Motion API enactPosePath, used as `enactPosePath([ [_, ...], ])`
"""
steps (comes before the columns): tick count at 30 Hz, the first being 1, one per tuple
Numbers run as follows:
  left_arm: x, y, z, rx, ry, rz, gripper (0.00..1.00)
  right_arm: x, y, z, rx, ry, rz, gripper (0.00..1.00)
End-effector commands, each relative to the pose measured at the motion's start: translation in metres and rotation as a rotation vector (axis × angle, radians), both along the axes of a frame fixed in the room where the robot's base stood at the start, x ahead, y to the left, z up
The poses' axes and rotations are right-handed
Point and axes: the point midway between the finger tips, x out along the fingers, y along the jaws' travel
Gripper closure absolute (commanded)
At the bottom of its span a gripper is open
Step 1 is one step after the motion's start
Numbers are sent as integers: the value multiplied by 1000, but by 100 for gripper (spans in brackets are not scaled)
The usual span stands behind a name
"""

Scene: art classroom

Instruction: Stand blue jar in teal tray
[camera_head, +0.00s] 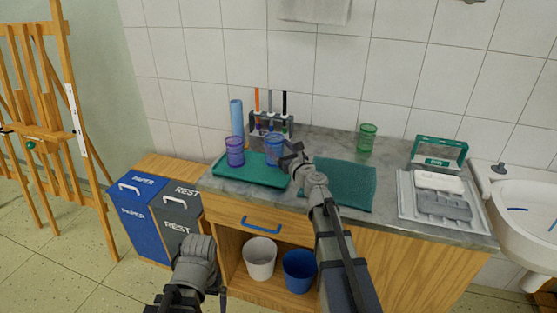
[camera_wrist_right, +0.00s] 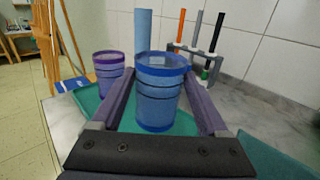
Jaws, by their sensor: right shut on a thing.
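The blue jar (camera_head: 274,146) is upright between the fingers of my right gripper (camera_head: 291,153), which is shut on it. In the right wrist view the jar (camera_wrist_right: 160,95) fills the space between both fingers. The teal tray (camera_head: 250,180) lies on the counter at the left; the jar is over its back right part. Its tray surface (camera_wrist_right: 92,104) also shows in the wrist view. I cannot tell whether the jar's base touches the tray. My left arm shows at the bottom, but its fingers do not show.
A purple jar (camera_head: 235,152) stands in the tray's left part, close to the blue jar. Behind are a blue cylinder (camera_head: 236,116) and a grey rack (camera_head: 264,122) with upright tools. A teal mat (camera_head: 345,185) lies right of the tray; a green cup (camera_head: 367,137) stands behind it.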

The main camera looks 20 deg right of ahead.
Motion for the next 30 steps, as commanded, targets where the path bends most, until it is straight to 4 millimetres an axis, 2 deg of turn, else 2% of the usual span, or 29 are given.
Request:
enactPosePath([
  [3,0,0,-18,0,0,0,0,0,0,-18,0,0,0,78],
  [8,0,0,-36,0,0,0,0,0,0,-35,0,0,0,78],
  [21,0,0,-39,0,0,0,0,0,0,-39,0,0,0,78],
  [22,0,0,-37,0,0,0,0,0,0,-37,0,0,0,19],
  [27,0,0,-37,0,0,0,0,0,0,-37,0,0,0,0],
  [30,0,0,-37,0,0,0,0,0,0,-37,0,0,0,0],
])
